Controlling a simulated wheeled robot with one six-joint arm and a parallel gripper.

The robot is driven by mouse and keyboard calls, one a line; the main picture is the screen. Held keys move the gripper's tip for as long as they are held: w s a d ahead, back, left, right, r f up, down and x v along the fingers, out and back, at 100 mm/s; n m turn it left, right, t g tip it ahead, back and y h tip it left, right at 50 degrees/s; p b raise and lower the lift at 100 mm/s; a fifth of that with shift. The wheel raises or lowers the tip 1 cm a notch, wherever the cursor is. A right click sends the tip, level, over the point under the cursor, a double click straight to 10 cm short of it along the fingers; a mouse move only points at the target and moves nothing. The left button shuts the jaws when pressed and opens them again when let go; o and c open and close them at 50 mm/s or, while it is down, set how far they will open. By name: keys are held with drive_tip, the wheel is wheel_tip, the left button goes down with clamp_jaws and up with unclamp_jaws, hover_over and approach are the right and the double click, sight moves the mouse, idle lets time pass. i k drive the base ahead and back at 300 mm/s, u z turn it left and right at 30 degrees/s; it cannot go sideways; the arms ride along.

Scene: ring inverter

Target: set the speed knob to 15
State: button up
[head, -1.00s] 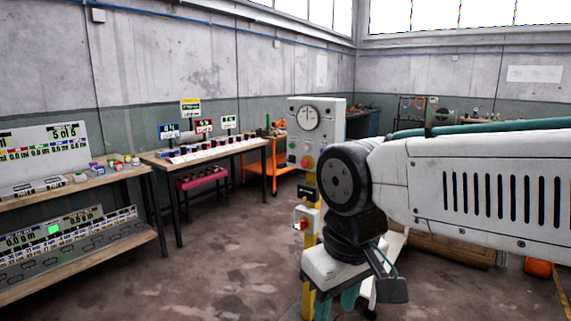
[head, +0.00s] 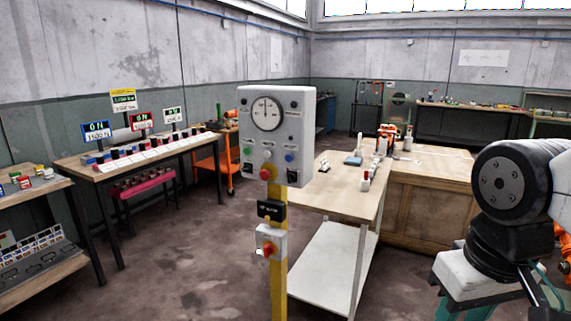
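A grey control box (head: 302,128) stands on a yellow post (head: 279,240) near the middle of the head view. It carries a round white dial gauge (head: 266,114) with a dark needle pointing about straight up. Below the gauge are small coloured buttons and dark controls, including one at the lower left (head: 247,168) and one at the lower right (head: 291,175). I cannot tell which is the speed knob, and no setting is readable. My arm shows at the right edge, apart from the box. My gripper is not in view.
A small box with a red button (head: 268,247) hangs lower on the post. A wooden-topped table (head: 335,200) with small items stands right behind it. A bench with displays (head: 98,168) stands at the left. Bare floor (head: 190,265) lies left of the post.

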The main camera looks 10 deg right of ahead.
sight(247, 169)
drive_tip(key=i, duration=1.2)
drive_tip(key=u, duration=0.65)
